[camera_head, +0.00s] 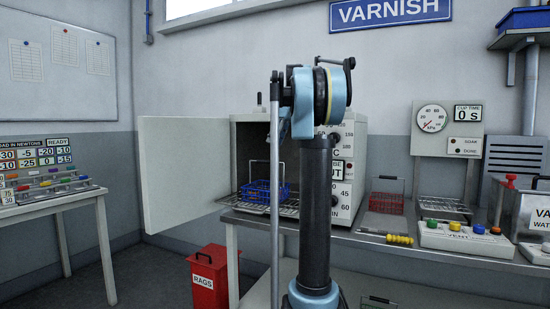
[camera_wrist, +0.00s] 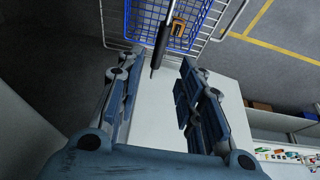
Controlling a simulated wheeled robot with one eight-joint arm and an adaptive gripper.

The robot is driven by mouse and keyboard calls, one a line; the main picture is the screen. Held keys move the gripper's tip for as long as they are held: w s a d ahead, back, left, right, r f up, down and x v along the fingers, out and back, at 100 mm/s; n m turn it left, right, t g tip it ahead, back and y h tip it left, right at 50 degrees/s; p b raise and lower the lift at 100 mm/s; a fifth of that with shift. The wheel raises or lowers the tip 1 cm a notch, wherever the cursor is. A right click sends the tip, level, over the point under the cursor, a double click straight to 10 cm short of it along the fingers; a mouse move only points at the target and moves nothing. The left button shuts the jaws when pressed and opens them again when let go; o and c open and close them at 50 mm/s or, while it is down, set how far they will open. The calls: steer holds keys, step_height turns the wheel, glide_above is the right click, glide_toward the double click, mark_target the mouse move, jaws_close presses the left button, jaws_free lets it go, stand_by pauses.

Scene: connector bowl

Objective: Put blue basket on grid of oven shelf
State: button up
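The blue basket (camera_head: 257,190) shows in the head view in front of the open oven (camera_head: 247,140), on the wire grid of the oven shelf (camera_head: 290,209). Its thin handle rises above it, and my arm hides part of its right side. In the wrist view the blue basket (camera_wrist: 143,18) is at the top, with wire bars of the grid (camera_wrist: 222,20) beside it. My gripper (camera_wrist: 158,62) has its two fingers apart with nothing clasped, short of the basket. A dark rod points between the fingertips; I cannot tell whether it is the basket's handle.
The oven door (camera_head: 182,175) stands wide open to the left. A red basket (camera_head: 386,196) stands on the bench to the right, near a yellow-beaded tool (camera_head: 398,239) and a button box (camera_head: 465,238). A red rags bin (camera_head: 208,281) stands on the floor below.

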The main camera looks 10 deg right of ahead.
steer(key=shift+s, duration=0.15)
steer(key=s+a+f+m+h, duration=0.1)
steer(key=s+f+m, duration=0.4)
steer(key=s+f, duration=1.6)
steer(key=s+a+f+m+h, duration=0.2)
steer(key=s+f+m, duration=0.3)
steer(key=s+f, duration=1.6)
step_height(320, 180, down, 2)
steer(key=shift+a+m+h, duration=0.15)
steer(key=shift+m+h, duration=0.15)
steer(key=shift+w+f, duration=0.2)
steer(key=shift+w, duration=0.25)
